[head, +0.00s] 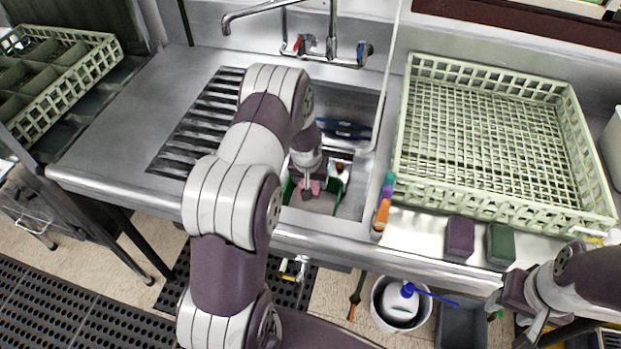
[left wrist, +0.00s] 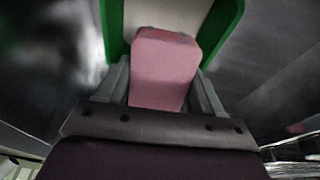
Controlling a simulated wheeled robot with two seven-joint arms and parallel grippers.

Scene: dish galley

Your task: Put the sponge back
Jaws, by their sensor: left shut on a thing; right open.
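A pink sponge (left wrist: 165,70) is between the two fingers of my left gripper (left wrist: 163,90), which is shut on it. In the head view, the pink sponge (head: 316,187) shows only as a small patch, with my left gripper (head: 308,186) reaching down into the sink. A green-edged holder with a pale inside (left wrist: 222,28) lies just beyond the sponge; its green edge also shows in the head view (head: 288,190). I cannot tell whether the sponge touches it. My right gripper (head: 532,325) is open at the lower right, in front of the counter.
A purple block (head: 460,236) and a green block (head: 500,244) sit on the counter's front edge. A large pale green rack (head: 407,140) stands to the right of the sink. The faucet (head: 332,45) is behind. A white bucket (head: 380,318) stands on the floor.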

